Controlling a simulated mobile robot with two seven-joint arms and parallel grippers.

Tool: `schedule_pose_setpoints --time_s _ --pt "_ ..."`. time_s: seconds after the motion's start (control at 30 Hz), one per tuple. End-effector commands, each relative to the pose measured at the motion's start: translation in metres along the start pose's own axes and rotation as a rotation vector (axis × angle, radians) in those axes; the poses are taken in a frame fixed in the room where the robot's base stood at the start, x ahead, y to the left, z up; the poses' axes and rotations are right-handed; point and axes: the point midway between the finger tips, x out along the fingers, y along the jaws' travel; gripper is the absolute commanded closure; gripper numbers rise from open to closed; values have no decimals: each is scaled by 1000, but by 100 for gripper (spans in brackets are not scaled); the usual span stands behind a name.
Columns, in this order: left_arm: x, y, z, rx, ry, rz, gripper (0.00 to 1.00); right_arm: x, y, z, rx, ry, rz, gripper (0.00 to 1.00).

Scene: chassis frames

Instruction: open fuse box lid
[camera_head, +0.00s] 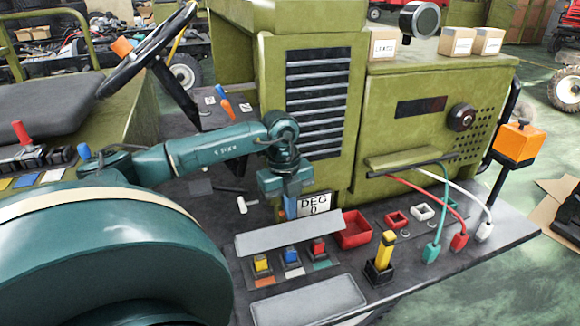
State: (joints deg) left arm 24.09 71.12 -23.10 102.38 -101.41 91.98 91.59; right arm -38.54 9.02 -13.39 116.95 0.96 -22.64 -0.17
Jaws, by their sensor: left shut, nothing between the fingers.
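The fuse box shows as a dark recess (276,273) with yellow (262,264), blue (290,256) and red (318,247) fuses in a row. A long light-grey panel (290,237) stands along its far side, and a wider grey panel (308,301) lies along its near side. I cannot tell for certain which panel is the lid. My left gripper (290,209) points down just behind the far panel, beside the "DEG 0" sign. It is shut and empty; its contact with the panel cannot be made out. My right gripper is not in view.
A red tray (354,229) and a yellow-handled switch (385,257) stand right of the fuses. Red, green and white cables reach plugs (459,242) farther right. A white-knobbed lever (243,204) is left of the gripper. The olive cabinet (410,110) rises behind.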

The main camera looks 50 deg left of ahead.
Motion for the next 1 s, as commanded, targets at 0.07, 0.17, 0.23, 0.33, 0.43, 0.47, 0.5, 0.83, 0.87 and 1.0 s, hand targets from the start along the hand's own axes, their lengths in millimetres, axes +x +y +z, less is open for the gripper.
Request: schedule_pose_setpoints --time_s 0.07,0.17,0.23,0.33,0.43,0.47,0.5,0.83,0.87,1.0 --pt "6 5 3 -8 -7 19 100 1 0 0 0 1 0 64" --pt "-1 4 4 -9 -9 19 100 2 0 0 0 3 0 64" --pt "-11 4 4 -9 -11 16 100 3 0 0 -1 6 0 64" --pt "-33 2 2 -7 -10 9 100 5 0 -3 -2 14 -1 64" --pt "-58 1 1 -4 -10 3 100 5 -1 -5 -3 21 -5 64" --pt "-66 1 0 -4 -9 1 100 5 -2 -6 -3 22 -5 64" --pt "-75 1 0 -3 -8 1 100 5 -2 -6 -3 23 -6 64" --pt "-128 0 -4 -1 -5 -1 99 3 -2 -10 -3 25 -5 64" --pt "-130 0 -4 0 -4 0 97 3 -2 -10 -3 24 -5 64" --pt "-132 -1 -6 8 4 -3 85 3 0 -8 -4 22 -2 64"
